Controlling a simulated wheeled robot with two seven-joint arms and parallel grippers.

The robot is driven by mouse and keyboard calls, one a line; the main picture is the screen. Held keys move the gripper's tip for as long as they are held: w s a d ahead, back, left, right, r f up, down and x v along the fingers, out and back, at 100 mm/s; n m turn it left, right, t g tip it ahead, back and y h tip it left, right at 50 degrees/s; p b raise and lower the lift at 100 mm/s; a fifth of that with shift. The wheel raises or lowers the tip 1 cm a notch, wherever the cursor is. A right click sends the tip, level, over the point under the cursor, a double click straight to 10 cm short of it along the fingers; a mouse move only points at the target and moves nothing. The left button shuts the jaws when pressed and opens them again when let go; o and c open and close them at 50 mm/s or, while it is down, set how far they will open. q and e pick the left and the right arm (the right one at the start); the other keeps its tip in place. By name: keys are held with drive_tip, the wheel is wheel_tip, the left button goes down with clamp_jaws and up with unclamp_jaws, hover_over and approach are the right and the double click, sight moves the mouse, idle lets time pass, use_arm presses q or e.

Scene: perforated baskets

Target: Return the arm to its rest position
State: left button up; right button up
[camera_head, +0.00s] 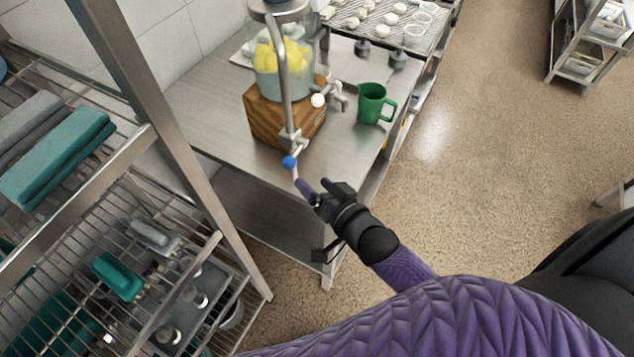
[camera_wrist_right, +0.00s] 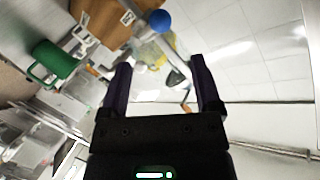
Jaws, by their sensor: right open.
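My right gripper (camera_head: 320,188) is in front of the steel table's near corner in the head view, at the end of my purple-sleeved right arm, which comes in from the lower right. Its two fingers are apart, with nothing seen held between them. In the right wrist view the open fingers (camera_wrist_right: 160,66) point toward a blue ball tip (camera_wrist_right: 160,21). That blue ball (camera_head: 289,162) also shows in the head view, just left of and beyond the fingers. I cannot tell whether they touch. My left gripper is in neither view.
A drink dispenser (camera_head: 279,84) with yellow pieces stands on a wooden block (camera_head: 262,118) on the steel table (camera_head: 205,98). A green jug (camera_head: 371,103) stands to its right. A wire rack (camera_head: 212,243) with teal and grey items is at left. Open floor (camera_head: 490,150) lies right.

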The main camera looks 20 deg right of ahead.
drive_tip(key=s+d+f+n+g+h+b, duration=0.1)
drive_tip(key=s+f+n+g+b, duration=0.2)
drive_tip(key=s+f, duration=0.65)
drive_tip(key=s+d+f+g+h+b, duration=0.1)
drive_tip(key=s+f+g+b, duration=0.35)
drive_tip(key=f, duration=0.95)
drive_tip(key=s+d+f+n+g+h+b, duration=0.1)
drive_tip(key=s+f+n+g+b, duration=0.15)
drive_tip(key=s+f+b, duration=0.65)
drive_tip(key=s+f+n+g+p, duration=0.1)
drive_tip(key=s+f+g, duration=0.3)
drive_tip(key=s+f, duration=0.5)
drive_tip(key=shift+s+f+n+g, duration=0.25)
drive_tip(key=shift+s+n, duration=0.2)
drive_tip(key=shift+s, duration=0.4)
drive_tip(key=shift+w+d, duration=0.1)
